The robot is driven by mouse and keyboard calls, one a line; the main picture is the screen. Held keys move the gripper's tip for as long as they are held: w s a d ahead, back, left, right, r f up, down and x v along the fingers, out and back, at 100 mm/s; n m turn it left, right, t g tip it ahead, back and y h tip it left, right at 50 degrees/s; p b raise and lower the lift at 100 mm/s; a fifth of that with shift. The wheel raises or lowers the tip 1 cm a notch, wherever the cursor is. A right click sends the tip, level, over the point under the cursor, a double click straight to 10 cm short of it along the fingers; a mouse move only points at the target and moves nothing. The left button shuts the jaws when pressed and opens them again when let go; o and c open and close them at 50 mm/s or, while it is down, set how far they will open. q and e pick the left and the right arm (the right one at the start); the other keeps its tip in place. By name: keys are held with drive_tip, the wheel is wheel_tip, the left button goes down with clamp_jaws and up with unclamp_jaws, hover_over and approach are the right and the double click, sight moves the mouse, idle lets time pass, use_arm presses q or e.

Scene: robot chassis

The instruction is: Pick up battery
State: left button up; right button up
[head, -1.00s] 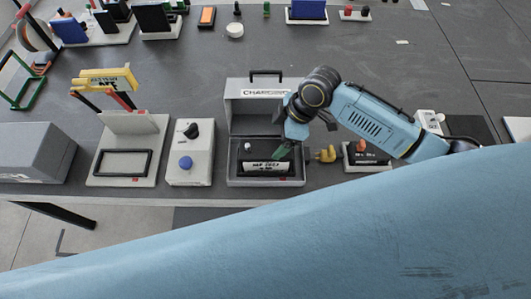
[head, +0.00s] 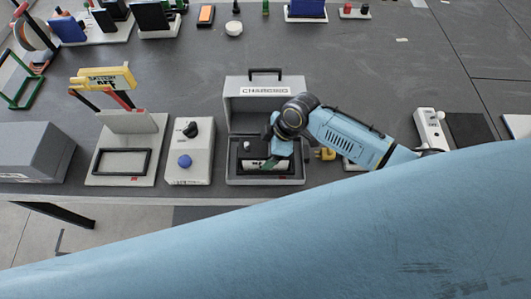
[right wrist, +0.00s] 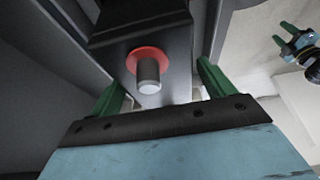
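The battery (head: 254,166), dark with a pale label, lies in the charging box (head: 264,91), whose lid stands up. My right gripper (head: 281,161) reaches down into the box over the battery's right part and hides some of it. In the right wrist view, the battery's end (right wrist: 148,66) shows a red ring and a metal terminal. The green fingers of the right gripper (right wrist: 160,90) stand apart, one on each side of it; firm contact does not show. My left gripper (right wrist: 282,34) shows at the upper right of that view, its green fingers apart and empty.
A white box with a blue button (head: 190,158) stands left of the charging box. A yellow part (head: 327,154) lies to the right. The table's middle is mostly clear.

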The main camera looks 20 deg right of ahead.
clamp_jaws()
drive_tip(key=shift+w+a+r, duration=0.1)
drive_tip(key=shift+w+r, duration=0.1)
drive_tip(key=shift+r, duration=0.05)
